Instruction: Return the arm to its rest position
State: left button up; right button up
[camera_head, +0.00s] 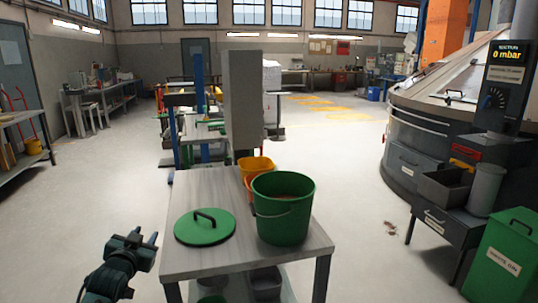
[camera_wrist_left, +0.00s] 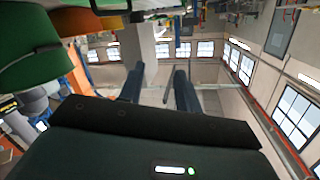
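My left gripper (camera_head: 144,238) is at the lower left of the head view, beside the left edge of the grey table and apart from it. Its two fingers are spread with nothing between them; in the left wrist view the gripper (camera_wrist_left: 160,85) also shows an empty gap. The left arm comes in from the bottom left. My right gripper is in neither view.
A grey table (camera_head: 185,255) holds a green lid (camera_head: 205,230), a green bucket (camera_head: 284,215) with brownish contents, and yellow and orange buckets behind it. A large machine (camera_head: 410,150) and a green bin (camera_head: 506,255) stand right. The floor left of the table is clear.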

pick_arm(q)
jog(key=s+d+f+m+g+h, duration=0.1)
jog(key=s+d+f, duration=0.4)
jog(key=s+f, duration=0.2)
jog(key=s+d+f+g+h, duration=0.2)
jog(key=s+d+f, duration=0.2)
jog(key=s+f, duration=0.3)
jog(key=s+d+f+g, duration=0.1)
jog(key=s+d+f, duration=0.1)
jog(key=s, duration=0.5)
jog(key=s+d+f+g+h, duration=0.1)
jog(key=s+d, duration=0.3)
jog(key=s, duration=0.4)
jog(key=s+d+f+n, duration=0.1)
jog(key=s+d+f, duration=0.2)
jog(key=s, duration=0.4)
jog(key=shift+s+g+h, duration=0.25)
jog(key=shift+g+h, duration=0.05)
jog(key=shift+g, duration=0.1)
